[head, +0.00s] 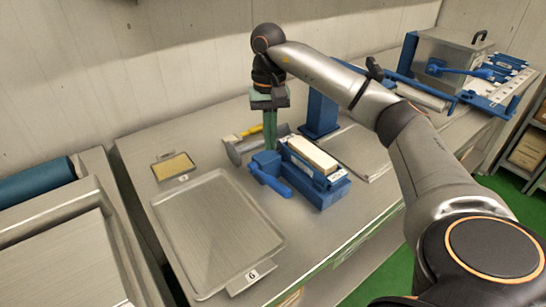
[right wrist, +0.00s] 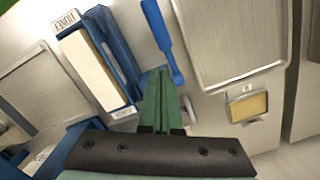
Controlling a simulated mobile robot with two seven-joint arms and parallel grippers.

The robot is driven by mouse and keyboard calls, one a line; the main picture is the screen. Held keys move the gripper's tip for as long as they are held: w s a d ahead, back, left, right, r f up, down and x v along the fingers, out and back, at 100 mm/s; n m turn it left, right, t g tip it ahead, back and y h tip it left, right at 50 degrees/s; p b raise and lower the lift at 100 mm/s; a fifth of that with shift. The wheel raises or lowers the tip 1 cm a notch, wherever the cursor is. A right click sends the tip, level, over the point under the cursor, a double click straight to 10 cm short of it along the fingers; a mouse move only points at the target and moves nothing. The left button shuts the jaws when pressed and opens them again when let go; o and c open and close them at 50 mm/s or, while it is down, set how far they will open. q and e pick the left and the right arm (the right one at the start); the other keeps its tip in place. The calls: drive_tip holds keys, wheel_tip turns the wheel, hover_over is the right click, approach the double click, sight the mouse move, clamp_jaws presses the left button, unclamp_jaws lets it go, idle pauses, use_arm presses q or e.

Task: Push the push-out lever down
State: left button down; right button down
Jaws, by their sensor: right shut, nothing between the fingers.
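The blue push-out lever (head: 272,180) sticks out from the near-left end of a blue press frame (head: 325,195) that holds a long cream block (head: 313,155). The lever also shows in the right wrist view (right wrist: 163,40), beside the frame. My right gripper (head: 270,147) points down with its green fingers together and empty, at the lever's back end. In the right wrist view its fingertips (right wrist: 161,72) overlap the lever's lower part; I cannot tell whether they touch. My left gripper is not in view.
A yellow-handled scraper (head: 248,132) and a grey tool lie behind the lever. A blue post (head: 320,112) stands to the right.

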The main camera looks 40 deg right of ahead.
wheel_tip(320, 180, up, 8)
drive_tip(key=p, duration=0.3)
drive_tip(key=shift+w+d, duration=0.25)
drive_tip(key=shift+w, duration=0.05)
